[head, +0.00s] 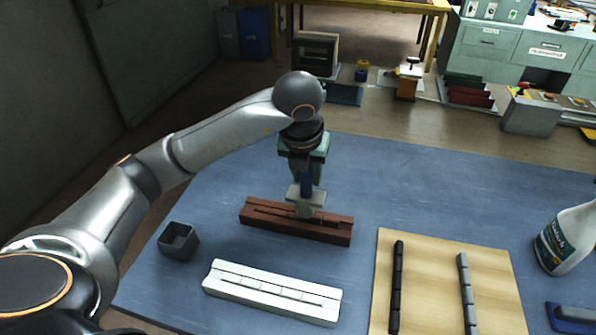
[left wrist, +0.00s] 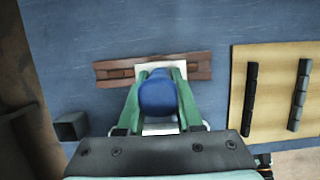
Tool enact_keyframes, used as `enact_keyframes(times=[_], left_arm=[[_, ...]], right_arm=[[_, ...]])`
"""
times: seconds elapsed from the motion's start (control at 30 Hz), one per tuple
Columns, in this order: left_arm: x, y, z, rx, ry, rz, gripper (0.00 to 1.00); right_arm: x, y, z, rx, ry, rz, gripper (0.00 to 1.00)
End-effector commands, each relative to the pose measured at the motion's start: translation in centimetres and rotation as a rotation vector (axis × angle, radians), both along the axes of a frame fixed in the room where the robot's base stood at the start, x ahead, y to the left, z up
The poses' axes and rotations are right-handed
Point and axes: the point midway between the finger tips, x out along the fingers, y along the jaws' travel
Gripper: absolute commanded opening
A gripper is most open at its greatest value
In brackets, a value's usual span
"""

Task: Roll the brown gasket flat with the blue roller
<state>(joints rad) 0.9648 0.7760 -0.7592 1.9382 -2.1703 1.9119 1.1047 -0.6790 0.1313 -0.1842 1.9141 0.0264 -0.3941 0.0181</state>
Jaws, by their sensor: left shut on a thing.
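My left gripper (head: 305,162) points down over the brown frame (head: 333,232), shut on the blue handle of the roller (head: 306,180). The roller's pale, wide head (head: 305,200) is at the frame's groove, right of its middle; I cannot tell whether it touches. In the left wrist view the green fingers of the left gripper (left wrist: 157,98) flank the blue roller handle (left wrist: 158,92), and the brown frame (left wrist: 200,66) runs crosswise behind it. A dark strip shows along the groove in the head view; I cannot tell how flat it sits. My right gripper is not seen.
A white frame (head: 270,291) lies in front. A grey open box (head: 179,241) stands at left. A wooden board (head: 430,285) bears a black strip (head: 396,287) and a grey strip (head: 467,290). A white bottle (head: 566,238) and a blue tool (head: 572,318) are at right. The mat behind is clear.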

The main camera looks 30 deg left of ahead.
Motion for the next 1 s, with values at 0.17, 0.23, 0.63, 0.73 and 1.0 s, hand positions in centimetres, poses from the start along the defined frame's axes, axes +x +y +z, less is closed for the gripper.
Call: enact_keyframes(times=[0.17, 0.23, 0.63, 0.73, 1.0], left_arm=[[0.3, -0.9, 0.0, 0.001, -0.001, 0.001, 0.0], [0.4, -0.9, -0.1, 0.001, -0.001, 0.001, 0.0], [0.9, -2.6, -0.1, 0.001, -0.001, 0.0, 0.0], [1.1, -3.3, -0.1, 0.001, -0.001, 0.0, 0.0], [1.3, -4.0, -0.2, 0.002, 0.002, 0.002, 0.0]], right_arm=[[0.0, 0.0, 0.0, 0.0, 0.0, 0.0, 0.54], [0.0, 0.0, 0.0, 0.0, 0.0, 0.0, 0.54], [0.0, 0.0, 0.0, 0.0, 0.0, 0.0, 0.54], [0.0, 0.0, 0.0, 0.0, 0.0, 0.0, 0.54], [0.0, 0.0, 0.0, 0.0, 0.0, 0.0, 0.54]])
